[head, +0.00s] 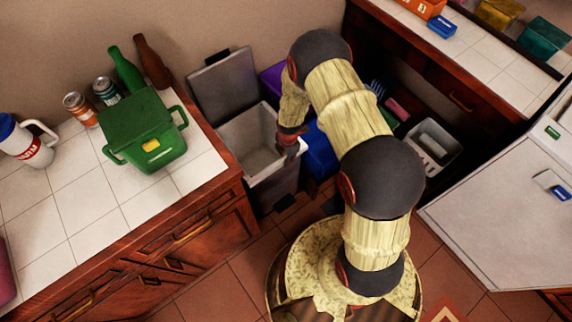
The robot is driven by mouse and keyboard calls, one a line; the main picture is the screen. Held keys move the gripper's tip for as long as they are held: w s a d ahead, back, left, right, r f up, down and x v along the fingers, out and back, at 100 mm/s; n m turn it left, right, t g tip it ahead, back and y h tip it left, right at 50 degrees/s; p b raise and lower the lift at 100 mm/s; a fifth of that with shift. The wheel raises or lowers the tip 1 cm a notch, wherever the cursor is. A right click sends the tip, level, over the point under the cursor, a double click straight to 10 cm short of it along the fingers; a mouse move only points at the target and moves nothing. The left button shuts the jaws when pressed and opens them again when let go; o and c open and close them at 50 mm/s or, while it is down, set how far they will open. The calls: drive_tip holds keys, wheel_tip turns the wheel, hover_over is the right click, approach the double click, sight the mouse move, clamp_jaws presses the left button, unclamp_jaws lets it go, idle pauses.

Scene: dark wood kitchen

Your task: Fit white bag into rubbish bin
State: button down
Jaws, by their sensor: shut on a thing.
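The rubbish bin is a grey box (275,189) on the floor, just right of the left counter. Its grey lid (222,88) stands open and tilted back to the wall. A pale, whitish surface, which looks like the white bag (250,137), shows inside the bin's opening; its edges are hard to tell from the bin's rim. My gripper (289,148) points down at the right side of the opening, shut on what looks like the bag's edge. The fingertips are small and dark, and the grip itself is partly hidden.
A green pot (143,128), cans, bottles and a white mug (27,143) stand on the left counter beside the bin. Blue (318,150) and purple (272,80) bins adjoin it. A white crate (433,148) lies further right. Tiled floor is open in front.

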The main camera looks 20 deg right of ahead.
drive_tip(key=shift+f+b, duration=0.75)
drive_tip(key=shift+f, duration=1.7)
drive_tip(key=c, duration=1.7)
unclamp_jaws()
drive_tip(key=shift+o, duration=0.2)
drive_tip(key=r+p, duration=0.1)
drive_tip(key=r, duration=0.3)
drive_tip(key=r+p, duration=0.1)
drive_tip(key=r, duration=0.3)
drive_tip(key=r+p, duration=0.2)
drive_tip(key=r, duration=0.2)
drive_tip(key=shift+s+d+r, duration=0.1)
drive_tip(key=shift+s+r, duration=0.1)
drive_tip(key=shift+s, duration=0.05)
wheel_tip(320, 180, up, 32)
drive_tip(key=s+m+t, duration=0.2)
drive_tip(key=m+t, duration=0.1)
drive_tip(key=m, duration=0.7)
drive_tip(key=s+r+m+t, duration=0.2)
drive_tip(key=s+r+m, duration=0.9)
drive_tip(key=s+r, duration=0.5)
drive_tip(key=s, duration=0.3)
drive_tip(key=shift+s+r+m, duration=0.3)
